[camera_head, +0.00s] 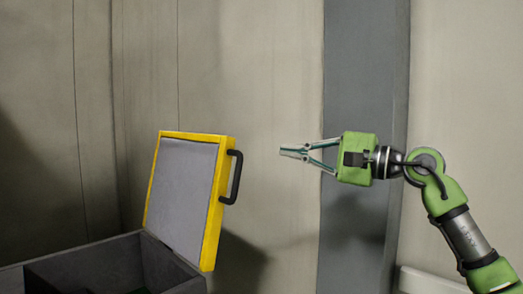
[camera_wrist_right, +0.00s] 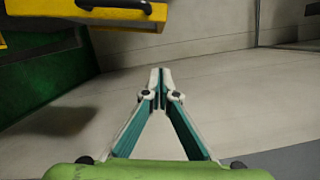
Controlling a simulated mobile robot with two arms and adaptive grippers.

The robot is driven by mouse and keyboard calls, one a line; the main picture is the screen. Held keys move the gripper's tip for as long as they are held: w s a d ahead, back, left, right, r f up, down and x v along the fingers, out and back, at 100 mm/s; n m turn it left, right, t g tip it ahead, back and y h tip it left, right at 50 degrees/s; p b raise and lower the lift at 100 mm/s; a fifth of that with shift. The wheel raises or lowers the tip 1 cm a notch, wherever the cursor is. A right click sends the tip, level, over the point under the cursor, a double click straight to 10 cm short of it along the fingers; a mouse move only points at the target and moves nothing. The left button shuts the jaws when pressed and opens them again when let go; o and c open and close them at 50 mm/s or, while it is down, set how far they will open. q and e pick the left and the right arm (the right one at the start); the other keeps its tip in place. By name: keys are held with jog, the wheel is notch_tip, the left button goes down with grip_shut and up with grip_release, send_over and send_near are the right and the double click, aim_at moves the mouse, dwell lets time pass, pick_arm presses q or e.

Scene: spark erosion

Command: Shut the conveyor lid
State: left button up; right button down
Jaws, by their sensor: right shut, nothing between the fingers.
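The conveyor lid (camera_head: 184,185) is a grey panel with a yellow frame. It stands open, tilted up from the grey box below it. A black handle (camera_head: 233,177) sits on its right side. My right gripper (camera_head: 283,152) is shut and empty, to the right of the handle and apart from it, a little higher in the picture. In the right wrist view, my gripper's fingertips (camera_wrist_right: 159,72) are together. The yellow lid edge (camera_wrist_right: 100,17) shows at the top left there, with part of the black handle (camera_wrist_right: 128,4). My left gripper is not in view.
The grey box (camera_head: 85,262) under the lid is open at the top, with an inner divider. A pale wall (camera_head: 270,60) and a grey vertical column (camera_head: 362,70) stand behind. The space between my right gripper and the handle looks clear.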

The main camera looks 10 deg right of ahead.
jog(key=w+a+r+p, duration=0.1)
jog(key=w+a+p, duration=0.2)
jog(key=a, duration=0.7)
jog(key=shift+w+a+r+p, duration=0.3)
jog(key=shift+w+p, duration=0.1)
jog(key=shift+p, duration=0.8)
jog(key=shift+w, duration=0.1)
